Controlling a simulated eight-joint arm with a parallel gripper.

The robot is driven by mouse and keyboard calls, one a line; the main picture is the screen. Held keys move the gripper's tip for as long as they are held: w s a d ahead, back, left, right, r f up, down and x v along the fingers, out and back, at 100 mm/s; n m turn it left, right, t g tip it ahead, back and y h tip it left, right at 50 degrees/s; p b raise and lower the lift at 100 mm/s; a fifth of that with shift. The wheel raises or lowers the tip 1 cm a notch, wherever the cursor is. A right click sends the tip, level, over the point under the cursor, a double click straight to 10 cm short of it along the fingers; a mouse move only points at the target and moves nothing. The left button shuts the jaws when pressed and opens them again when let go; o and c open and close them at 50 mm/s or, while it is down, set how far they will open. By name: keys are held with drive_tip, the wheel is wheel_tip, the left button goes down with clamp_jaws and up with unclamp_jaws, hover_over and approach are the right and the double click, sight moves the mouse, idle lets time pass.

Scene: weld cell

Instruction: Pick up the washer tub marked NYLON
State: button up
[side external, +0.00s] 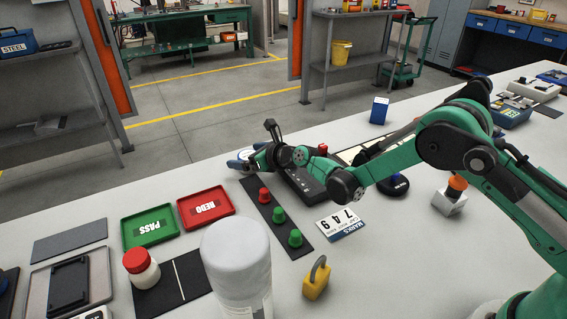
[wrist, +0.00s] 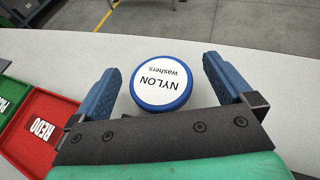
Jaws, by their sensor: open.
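The NYLON washer tub (wrist: 161,84) shows in the wrist view as a round tub with a blue rim. Its white label reads NYLON washers. It stands on the light table between the two blue fingers of my gripper (wrist: 168,88), which is open; a gap shows on each side of the tub. In the side view my gripper (side external: 243,160) is at the table's far edge, left of a dark device. There the tub is mostly hidden by my gripper, and I cannot make it out clearly.
A red REDO tray (side external: 206,207) and a green PASS tray (side external: 150,227) lie nearby. A dark strip with red and green knobs (side external: 279,215), a large white container (side external: 237,262), a yellow padlock (side external: 317,279) and a number card (side external: 342,223) stand nearer the camera.

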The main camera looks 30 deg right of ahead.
drive_tip(key=c, duration=1.3)
